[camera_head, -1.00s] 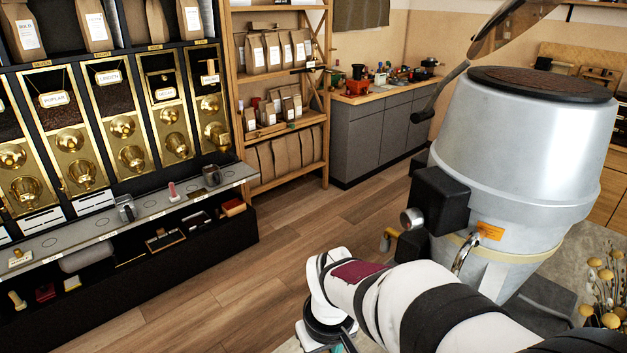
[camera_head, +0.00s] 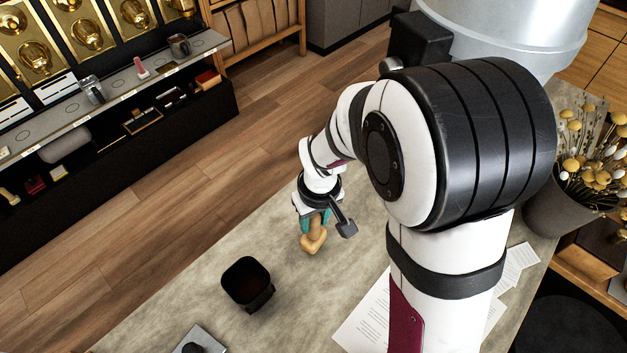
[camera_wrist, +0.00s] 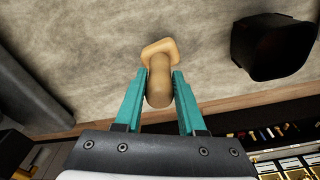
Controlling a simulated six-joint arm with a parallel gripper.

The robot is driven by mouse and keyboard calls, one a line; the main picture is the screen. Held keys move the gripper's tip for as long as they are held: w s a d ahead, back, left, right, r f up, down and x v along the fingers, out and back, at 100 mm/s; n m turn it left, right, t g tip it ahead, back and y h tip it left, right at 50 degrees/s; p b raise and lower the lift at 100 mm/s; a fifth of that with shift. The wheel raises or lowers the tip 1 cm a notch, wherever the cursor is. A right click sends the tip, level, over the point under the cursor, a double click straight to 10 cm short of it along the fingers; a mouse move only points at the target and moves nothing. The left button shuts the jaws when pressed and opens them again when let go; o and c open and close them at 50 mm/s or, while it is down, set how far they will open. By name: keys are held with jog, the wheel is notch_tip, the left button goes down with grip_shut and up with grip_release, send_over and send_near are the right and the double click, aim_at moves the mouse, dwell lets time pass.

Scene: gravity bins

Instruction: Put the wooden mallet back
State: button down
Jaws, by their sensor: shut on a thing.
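The wooden mallet (camera_head: 313,241) is pale tan wood, held below my gripper (camera_head: 318,218) in the head view. My gripper's teal fingers are shut on it. In the wrist view the mallet (camera_wrist: 160,80) lies between the two teal fingers of my gripper (camera_wrist: 159,92), its rounded end toward the camera and its wider, flatter part beyond the fingertips. It is over the stone-grey counter (camera_head: 240,225) near the counter's far edge. Whether it touches the counter is unclear.
A black open container (camera_head: 246,283) stands on the counter left of the mallet. Papers (camera_head: 368,312) lie to the right, near a pot of yellow flowers (camera_head: 572,205). The black shelf unit with a grey ledge (camera_head: 118,98) stands across the wooden floor.

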jog(key=shift+f, duration=0.55)
dwell(0.4)
jog(key=shift+c, duration=2.1)
grip_release()
notch_tip(320, 180, up, 16)
jog(key=s, duration=0.1)
jog(key=shift+s+d+f, duration=0.2)
jog(key=shift+s+d, duration=0.1)
jog(key=shift+d, duration=0.05)
